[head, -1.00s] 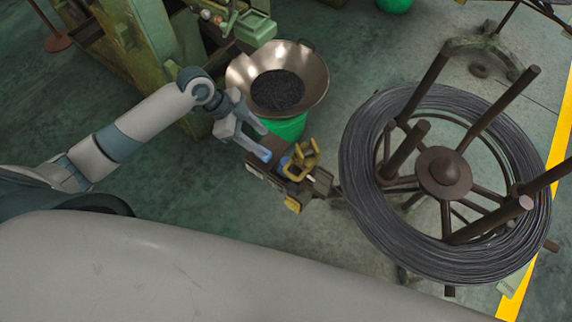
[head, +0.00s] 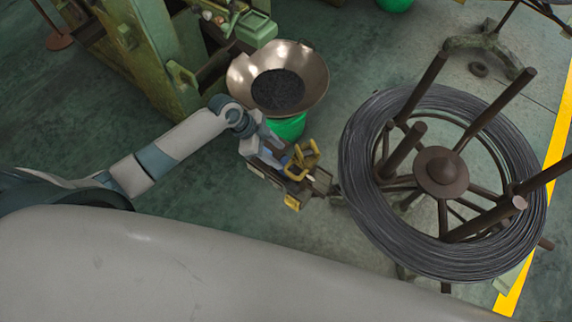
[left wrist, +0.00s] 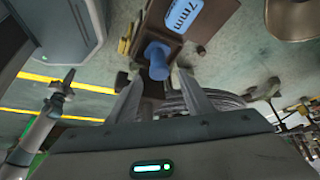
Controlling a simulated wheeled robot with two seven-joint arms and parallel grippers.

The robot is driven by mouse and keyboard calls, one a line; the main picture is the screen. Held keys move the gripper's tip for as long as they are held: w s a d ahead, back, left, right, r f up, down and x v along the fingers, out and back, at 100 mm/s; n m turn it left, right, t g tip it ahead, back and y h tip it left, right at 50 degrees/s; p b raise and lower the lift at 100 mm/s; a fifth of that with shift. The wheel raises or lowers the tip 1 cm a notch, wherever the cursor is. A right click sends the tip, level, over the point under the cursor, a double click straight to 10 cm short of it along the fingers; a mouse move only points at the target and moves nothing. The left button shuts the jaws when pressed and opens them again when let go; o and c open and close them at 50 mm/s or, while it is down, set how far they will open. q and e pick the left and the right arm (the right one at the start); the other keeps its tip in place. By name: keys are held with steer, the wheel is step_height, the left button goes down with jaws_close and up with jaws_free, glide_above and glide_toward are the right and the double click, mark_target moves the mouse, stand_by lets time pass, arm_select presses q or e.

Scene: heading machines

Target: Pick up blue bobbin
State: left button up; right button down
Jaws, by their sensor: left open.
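The blue bobbin (left wrist: 157,60) shows in the left wrist view, standing out from a dark fixture. It is just beyond and between the fingertips of my left gripper (left wrist: 163,90), which is open and empty. The two fingers are apart on either side of it, and I see no contact. In the head view my left gripper (head: 265,150) is at the small fixture with yellow parts. There the arm partly hides the bobbin, and I cannot make it out clearly. My right gripper is not in view.
A blue plate marked 7mm (left wrist: 187,15) is close beside the bobbin. Yellow clamp-like parts (head: 304,158) sit on the fixture. A metal bowl (head: 310,75) on a green stand is behind it. A large wire coil (head: 365,205) on a spoked reel stands to the right.

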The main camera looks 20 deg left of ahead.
mark_target(283, 160)
arm_select(q)
steer(key=shift+f, duration=0.1)
steer(key=shift+d+f, duration=0.15)
steer(key=shift+f, duration=0.1)
steer(key=p+x, duration=0.1)
steer(key=x, duration=0.2)
steer(key=shift+f+p, duration=0.35)
steer(key=shift+p, duration=0.05)
steer(key=shift+d+f, duration=0.1)
steer(key=shift+f, duration=0.3)
steer(key=c, duration=1.1)
